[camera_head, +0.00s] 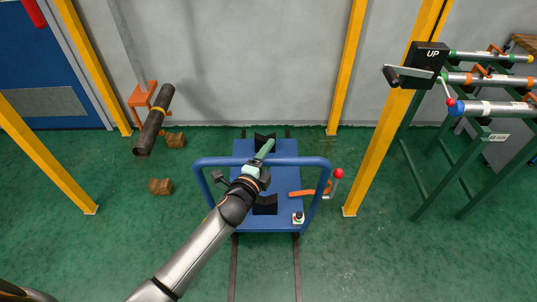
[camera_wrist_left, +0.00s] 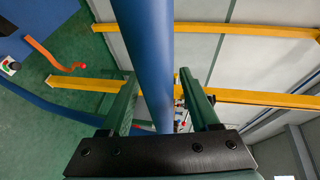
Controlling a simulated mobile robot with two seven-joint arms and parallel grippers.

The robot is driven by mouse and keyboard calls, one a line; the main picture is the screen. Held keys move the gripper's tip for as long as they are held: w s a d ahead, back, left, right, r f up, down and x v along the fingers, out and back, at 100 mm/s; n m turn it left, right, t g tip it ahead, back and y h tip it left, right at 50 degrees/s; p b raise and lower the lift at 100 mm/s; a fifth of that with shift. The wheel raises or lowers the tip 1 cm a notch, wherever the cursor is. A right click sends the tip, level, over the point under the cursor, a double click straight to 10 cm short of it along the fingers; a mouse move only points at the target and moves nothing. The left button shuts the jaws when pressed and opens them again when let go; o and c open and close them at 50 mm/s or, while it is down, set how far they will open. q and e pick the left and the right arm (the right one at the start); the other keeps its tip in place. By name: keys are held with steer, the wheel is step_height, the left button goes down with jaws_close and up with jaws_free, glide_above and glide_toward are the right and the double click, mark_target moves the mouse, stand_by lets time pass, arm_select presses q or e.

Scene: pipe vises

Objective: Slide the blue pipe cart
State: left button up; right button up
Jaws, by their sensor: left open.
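The blue pipe cart (camera_head: 286,218) stands on the floor in the middle of the head view, with black V-shaped supports on its deck and a raised blue tubular handle (camera_head: 305,161). My left gripper (camera_head: 264,150) has green fingers and is at the middle of the handle. In the left wrist view, my left gripper (camera_wrist_left: 158,76) is open, and the blue handle bar (camera_wrist_left: 150,40) runs between its two fingers, with a gap visible on each side. Whether either finger touches the bar is unclear. My right gripper is not in view.
Floor rails (camera_head: 297,265) run under the cart. An orange lever with a red knob (camera_head: 339,173) is at its right. A dark pipe (camera_head: 153,122) on an orange stand and wooden blocks (camera_head: 160,187) are left. Yellow posts (camera_head: 392,120) and a green pipe rack (camera_head: 463,150) stand right.

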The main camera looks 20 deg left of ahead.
arm_select(q)
jaws_close()
stand_by(0.6)
stand_by(0.9)
